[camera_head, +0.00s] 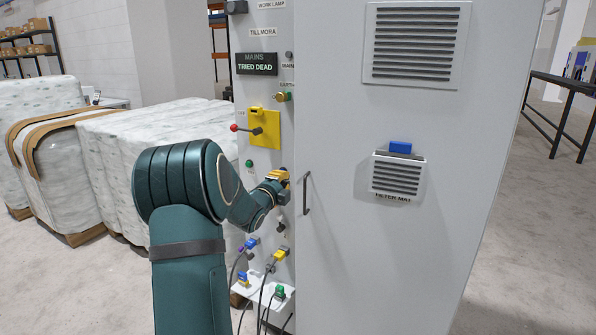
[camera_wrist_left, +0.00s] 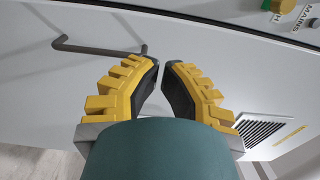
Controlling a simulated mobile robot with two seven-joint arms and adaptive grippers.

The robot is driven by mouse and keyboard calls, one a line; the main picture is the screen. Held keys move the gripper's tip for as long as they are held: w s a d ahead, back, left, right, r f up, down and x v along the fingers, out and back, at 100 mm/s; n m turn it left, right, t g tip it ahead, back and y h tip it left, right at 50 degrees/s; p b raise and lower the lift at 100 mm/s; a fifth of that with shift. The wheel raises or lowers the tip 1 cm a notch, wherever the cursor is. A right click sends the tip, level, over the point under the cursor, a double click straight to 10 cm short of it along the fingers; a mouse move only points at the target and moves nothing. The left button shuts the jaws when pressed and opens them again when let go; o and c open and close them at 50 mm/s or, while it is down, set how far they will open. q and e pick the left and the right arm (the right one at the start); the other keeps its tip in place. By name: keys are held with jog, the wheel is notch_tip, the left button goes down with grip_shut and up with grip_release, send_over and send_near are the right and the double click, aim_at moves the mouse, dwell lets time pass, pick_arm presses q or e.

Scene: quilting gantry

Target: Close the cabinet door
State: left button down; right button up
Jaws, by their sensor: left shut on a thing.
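The grey cabinet door (camera_head: 365,250) fills the middle right of the head view. I cannot tell whether it stands slightly ajar. Its dark bar handle (camera_head: 306,194) is near the door's left edge, and it also shows in the wrist view (camera_wrist_left: 95,48). My left gripper (camera_head: 285,184), with yellow-backed fingers, is at that edge beside the handle's upper part. In the wrist view my left gripper (camera_wrist_left: 161,64) has its fingertips close together by one end of the handle. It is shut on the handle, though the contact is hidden. My right gripper is out of view.
Left of the door is a control panel (camera_head: 262,190) with a yellow switch plate (camera_head: 260,128), a red-knobbed lever and knobs. Wrapped bales (camera_head: 150,140) stand at left.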

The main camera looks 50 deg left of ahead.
aim_at(300, 165)
pick_arm(q)
jog(key=x, duration=1.1)
jog(key=shift+w+a, duration=0.1)
jog(key=shift+w, duration=0.05)
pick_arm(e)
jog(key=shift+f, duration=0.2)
